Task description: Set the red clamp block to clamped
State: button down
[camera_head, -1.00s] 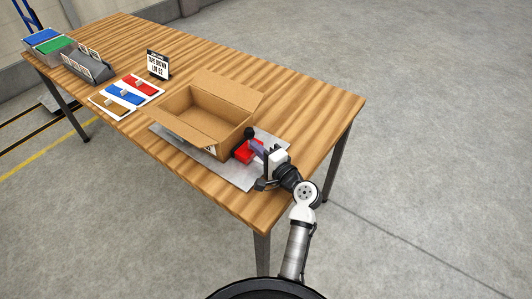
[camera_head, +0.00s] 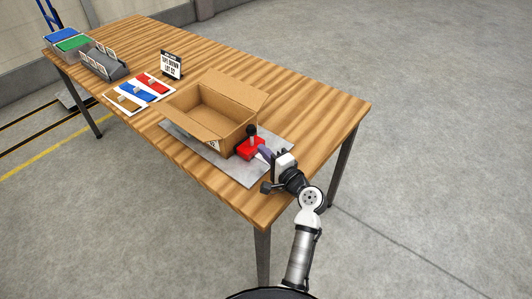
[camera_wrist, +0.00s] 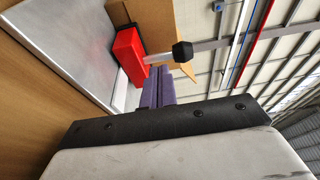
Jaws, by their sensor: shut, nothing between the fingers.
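The red clamp block (camera_head: 247,151) sits on a grey metal plate (camera_head: 190,143) beside the cardboard box. Its lever, with a black knob (camera_head: 252,129), stands up from the block. In the wrist view the red block (camera_wrist: 130,54) shows at upper left, and the grey lever with its black knob (camera_wrist: 182,51) sticks out sideways from it in the rolled picture. My gripper (camera_head: 265,153) is beside the block's right side, with its purple fingers (camera_wrist: 158,86) together and empty, pointing at the block. I cannot tell whether the fingertips touch it.
An open cardboard box (camera_head: 213,113) stands just left of the block, its flap near the lever. Colored cards (camera_head: 139,92), a lot sign (camera_head: 171,64) and bins (camera_head: 73,43) lie farther left on the wooden table (camera_head: 310,105). The table's right end is clear.

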jog(key=b+v, duration=0.3)
jog(key=v, duration=0.7)
jog(key=shift+s+d, duration=0.15)
